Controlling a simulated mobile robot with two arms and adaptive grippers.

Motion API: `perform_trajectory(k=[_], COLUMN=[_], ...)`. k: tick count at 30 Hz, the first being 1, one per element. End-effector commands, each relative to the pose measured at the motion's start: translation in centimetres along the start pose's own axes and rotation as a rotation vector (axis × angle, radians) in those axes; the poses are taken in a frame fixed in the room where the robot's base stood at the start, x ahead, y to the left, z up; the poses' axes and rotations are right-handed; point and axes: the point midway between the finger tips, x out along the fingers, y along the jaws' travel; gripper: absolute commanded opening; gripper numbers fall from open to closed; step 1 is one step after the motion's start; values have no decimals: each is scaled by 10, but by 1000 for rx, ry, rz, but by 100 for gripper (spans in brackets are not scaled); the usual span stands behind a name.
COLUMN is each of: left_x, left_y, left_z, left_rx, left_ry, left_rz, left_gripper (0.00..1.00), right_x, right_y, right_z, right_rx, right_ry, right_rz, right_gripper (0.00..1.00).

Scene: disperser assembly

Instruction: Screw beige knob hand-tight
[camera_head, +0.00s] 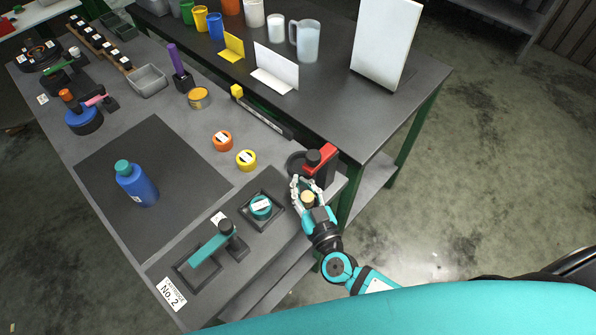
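The beige knob (308,197) shows at the right front corner of the grey workbench. My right gripper (306,184) is at this corner, with its pale fingers on either side of the knob. The fingers look spread around it, but I cannot tell whether they touch it. What lies under the knob is hidden by the gripper and my wrist. My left gripper is not in view.
A black fixture with a red lever (319,158) stands just behind my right gripper. A teal-capped disc (261,207) sits in a black tray to the left. A blue bottle (137,186) stands on the dark mat (190,165). Orange (222,141) and yellow (246,160) discs lie behind.

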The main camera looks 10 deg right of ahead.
Motion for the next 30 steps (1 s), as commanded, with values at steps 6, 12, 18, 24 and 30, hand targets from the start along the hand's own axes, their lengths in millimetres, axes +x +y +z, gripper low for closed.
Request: perform_trajectory(k=[6, 12, 18, 24, 30], left_x=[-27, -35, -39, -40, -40], left_y=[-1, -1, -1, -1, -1], left_z=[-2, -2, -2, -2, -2], left_rx=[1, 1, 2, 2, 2], left_ry=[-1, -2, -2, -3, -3], left_rz=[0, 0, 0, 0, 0], left_gripper=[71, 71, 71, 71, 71], right_x=[-1, -2, -2, -3, -2], right_y=[5, 9, 12, 14, 14], right_z=[-3, -1, 0, 1, 1], right_rx=[4, 2, 1, 0, 0], right_ry=[-3, -2, -1, 0, 0], right_rz=[177, 289, 352, 377, 379], right_gripper=[0, 0, 0, 0, 0])
